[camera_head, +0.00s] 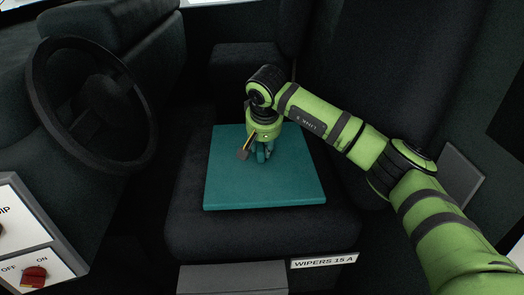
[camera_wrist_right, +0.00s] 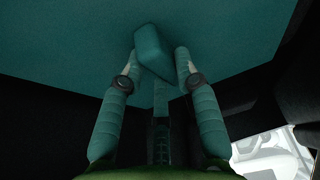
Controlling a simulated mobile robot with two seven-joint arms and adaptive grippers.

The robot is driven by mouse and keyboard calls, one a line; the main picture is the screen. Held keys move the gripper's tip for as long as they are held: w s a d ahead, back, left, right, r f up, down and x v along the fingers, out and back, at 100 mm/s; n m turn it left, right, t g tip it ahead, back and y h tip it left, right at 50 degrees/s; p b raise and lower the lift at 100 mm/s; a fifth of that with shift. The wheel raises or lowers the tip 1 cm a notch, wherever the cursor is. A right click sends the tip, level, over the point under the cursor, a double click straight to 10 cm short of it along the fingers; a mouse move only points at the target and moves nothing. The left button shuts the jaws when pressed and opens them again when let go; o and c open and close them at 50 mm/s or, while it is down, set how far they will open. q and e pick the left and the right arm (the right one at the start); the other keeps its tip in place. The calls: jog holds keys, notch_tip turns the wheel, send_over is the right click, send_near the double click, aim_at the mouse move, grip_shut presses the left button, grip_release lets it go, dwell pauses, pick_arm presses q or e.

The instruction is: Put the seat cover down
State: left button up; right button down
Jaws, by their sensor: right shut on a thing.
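The seat cover (camera_head: 240,185) is a flat teal square that lies over the dark driver's seat cushion (camera_head: 195,232) in the head view. In the right wrist view the cover (camera_wrist_right: 60,45) fills the upper part, with a small teal block-like grip (camera_wrist_right: 152,48) standing on it. My right gripper (camera_head: 262,155) points down at the middle of the cover. In the wrist view its fingers (camera_wrist_right: 155,70) are shut on that grip. I cannot tell whether the cover rests fully on the cushion. My left gripper is not in view.
A steering wheel (camera_head: 90,105) stands at the left. A white panel (camera_head: 28,240) with a red switch (camera_head: 34,276) is at the lower left. A label reading "WIPERS 15 A" (camera_head: 323,261) is at the seat's front edge. The seat backrest (camera_head: 385,70) rises behind my right arm.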

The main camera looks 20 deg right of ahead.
aim_at(263, 149)
notch_tip(263, 149, down, 2)
jog(key=shift+f+p, duration=0.2)
jog(key=shift+p, duration=0.15)
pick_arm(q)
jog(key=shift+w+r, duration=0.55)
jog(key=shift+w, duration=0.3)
pick_arm(e)
jog(key=shift+f, duration=0.25)
jog(key=c, duration=0.9)
grip_release()
jog(key=shift+f, duration=0.1)
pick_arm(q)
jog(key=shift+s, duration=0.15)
pick_arm(e)
jog(key=shift+r, duration=0.2)
pick_arm(q)
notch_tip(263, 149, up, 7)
jog(key=p, duration=0.6)
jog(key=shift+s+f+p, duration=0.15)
jog(key=shift+p, duration=0.15)
pick_arm(e)
jog(key=v, duration=1.2)
